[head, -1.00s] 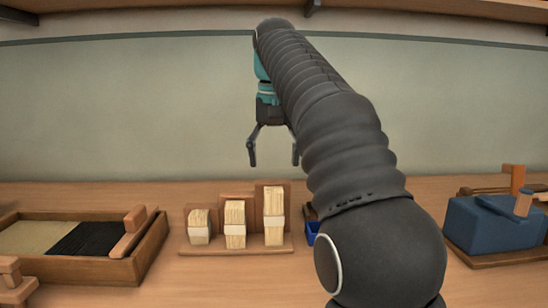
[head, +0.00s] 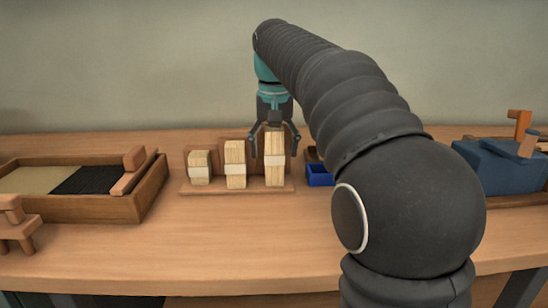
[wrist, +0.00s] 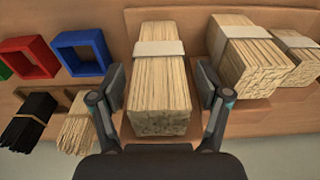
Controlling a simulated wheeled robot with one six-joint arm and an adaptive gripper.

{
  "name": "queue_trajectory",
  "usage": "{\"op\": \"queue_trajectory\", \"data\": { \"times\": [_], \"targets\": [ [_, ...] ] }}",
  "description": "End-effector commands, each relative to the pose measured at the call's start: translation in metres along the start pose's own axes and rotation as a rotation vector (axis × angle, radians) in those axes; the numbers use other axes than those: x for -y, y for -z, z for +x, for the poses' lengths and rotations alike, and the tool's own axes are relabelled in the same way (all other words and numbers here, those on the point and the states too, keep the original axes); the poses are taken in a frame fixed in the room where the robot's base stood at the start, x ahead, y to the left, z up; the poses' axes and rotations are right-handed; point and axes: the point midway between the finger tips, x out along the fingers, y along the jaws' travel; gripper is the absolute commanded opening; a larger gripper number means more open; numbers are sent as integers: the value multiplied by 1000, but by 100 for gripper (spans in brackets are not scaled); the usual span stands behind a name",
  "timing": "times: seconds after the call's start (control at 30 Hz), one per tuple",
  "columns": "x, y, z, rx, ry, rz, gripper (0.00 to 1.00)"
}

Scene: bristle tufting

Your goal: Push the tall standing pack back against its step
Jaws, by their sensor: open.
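The tall pack (head: 275,175) of pale bristles with a white band stands upright at the right end of a wooden stepped rack (head: 207,191). It also fills the middle of the wrist view (wrist: 160,100). My gripper (head: 274,146) is open at the pack's upper part. In the wrist view my gripper (wrist: 162,82) has one finger on each side of the pack, with narrow gaps visible. The step behind the pack is mostly hidden, so I cannot tell whether the pack touches it.
A middle pack (head: 235,168) and a short pack (head: 199,168) stand to the left on the rack. A wooden tray (head: 110,207) lies left, a blue block (head: 495,168) far right.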

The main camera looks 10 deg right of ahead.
Motion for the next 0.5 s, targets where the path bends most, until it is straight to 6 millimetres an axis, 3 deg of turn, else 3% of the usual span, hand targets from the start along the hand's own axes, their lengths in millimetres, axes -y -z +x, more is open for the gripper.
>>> {"op": "queue_trajectory", "data": {
  "times": [0.2,0.5],
  "targets": [
    [0,0,13,0,0,0,76],
    [0,0,14,0,0,0,76]
  ]
}}
